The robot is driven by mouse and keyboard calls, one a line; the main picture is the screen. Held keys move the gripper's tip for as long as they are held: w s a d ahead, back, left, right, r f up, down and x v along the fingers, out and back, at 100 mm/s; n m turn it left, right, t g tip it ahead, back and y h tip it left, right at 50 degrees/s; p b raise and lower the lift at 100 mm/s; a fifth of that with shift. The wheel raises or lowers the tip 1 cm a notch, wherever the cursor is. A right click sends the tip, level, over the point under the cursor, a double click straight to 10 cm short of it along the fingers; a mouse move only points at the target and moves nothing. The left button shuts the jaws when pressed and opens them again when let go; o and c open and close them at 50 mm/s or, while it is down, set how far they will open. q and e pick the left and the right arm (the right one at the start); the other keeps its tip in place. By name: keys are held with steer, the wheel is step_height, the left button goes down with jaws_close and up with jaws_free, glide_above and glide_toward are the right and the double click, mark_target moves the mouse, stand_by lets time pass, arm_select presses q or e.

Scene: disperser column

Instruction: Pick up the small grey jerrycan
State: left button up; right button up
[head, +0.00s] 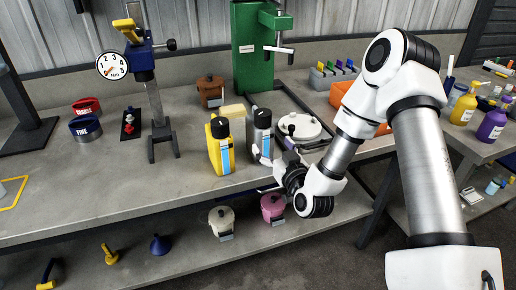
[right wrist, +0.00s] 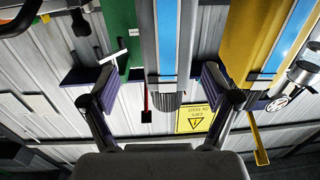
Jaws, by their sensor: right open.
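The small grey jerrycan (head: 262,136) stands upright on the workbench, with a black cap and a blue label stripe. My right gripper (head: 268,168) is at its lower front and hides part of it. In the right wrist view the grey jerrycan (right wrist: 147,40) shows between the two spread fingers of my right gripper (right wrist: 160,88). The gripper is open; whether a finger touches the can I cannot tell. My left gripper is not in view.
A yellow jerrycan (head: 220,153) stands close to the left of the grey one. A white round lidded container (head: 298,127) is behind right, and a green press (head: 250,50) behind. A lower shelf holds a cream pot (head: 222,222) and a pink pot (head: 272,207).

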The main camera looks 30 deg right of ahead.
mark_target(261, 134)
steer(key=shift+w+a+r, duration=0.1)
steer(key=shift+w+r, duration=0.05)
steer(key=shift+w, duration=0.4)
steer(key=shift+w+r, duration=0.15)
steer(key=shift+w, duration=0.35)
steer(key=w, duration=0.4)
steer(key=shift+w+d+f+p, duration=0.15)
steer(key=shift+w+d+p, duration=0.1)
steer(key=shift+d+p, duration=0.1)
steer(key=shift+s, duration=0.15)
steer(key=shift+c, duration=0.3)
steer(key=shift+a, duration=0.1)
jaws_close()
